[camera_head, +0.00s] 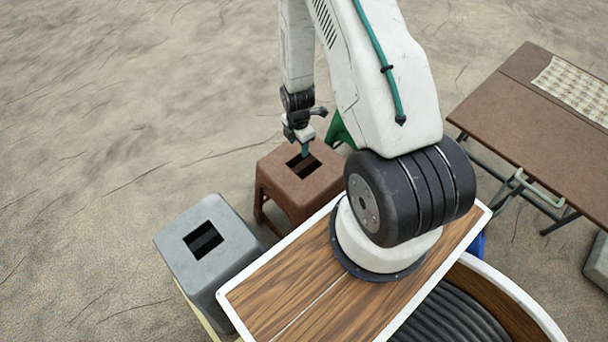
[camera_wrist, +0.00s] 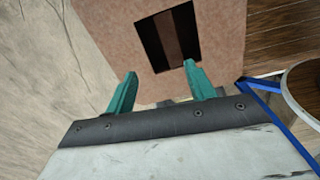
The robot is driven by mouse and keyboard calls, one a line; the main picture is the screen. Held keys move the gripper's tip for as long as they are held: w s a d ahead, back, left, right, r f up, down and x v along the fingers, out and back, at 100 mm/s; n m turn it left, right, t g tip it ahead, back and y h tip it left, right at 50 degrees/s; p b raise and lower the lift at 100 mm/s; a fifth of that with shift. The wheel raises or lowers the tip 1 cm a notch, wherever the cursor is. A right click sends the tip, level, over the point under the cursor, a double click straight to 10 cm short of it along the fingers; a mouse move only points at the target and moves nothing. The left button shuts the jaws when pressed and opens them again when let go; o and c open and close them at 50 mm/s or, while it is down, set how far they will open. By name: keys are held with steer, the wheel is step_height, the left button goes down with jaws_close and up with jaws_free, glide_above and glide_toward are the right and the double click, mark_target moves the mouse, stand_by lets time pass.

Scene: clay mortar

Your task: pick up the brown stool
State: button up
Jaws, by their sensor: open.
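The brown stool (camera_head: 290,179) stands on the ground behind my wooden deck in the head view. Its square top has a rectangular opening with a bar across it. My gripper (camera_head: 305,150) is over the stool's top, near the opening. In the wrist view the stool's top (camera_wrist: 215,25) fills the upper middle, with the dark slot in it. My two green fingers (camera_wrist: 160,85) are apart with nothing between them, and they overlap the near part of the top. The height between fingertips and top is hard to judge. Part of the stool's legs is hidden.
A grey stool (camera_head: 225,250) stands to the left, close to the brown stool and my deck. A green object (camera_head: 340,131) is partly hidden behind my arm. A brown folding table (camera_head: 530,120) with a patterned cloth (camera_head: 575,88) stands at right. The ground at left is clear.

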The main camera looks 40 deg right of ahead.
mark_target(304, 164)
steer(key=shift+n, duration=0.6)
steer(key=f, duration=0.4)
steer(key=s+f, duration=0.1)
steer(key=f, duration=0.3)
steer(key=s+f, duration=0.1)
steer(key=f, duration=0.3)
steer(key=shift+d+f, duration=0.3)
steer(key=shift+d, duration=0.05)
jaws_close()
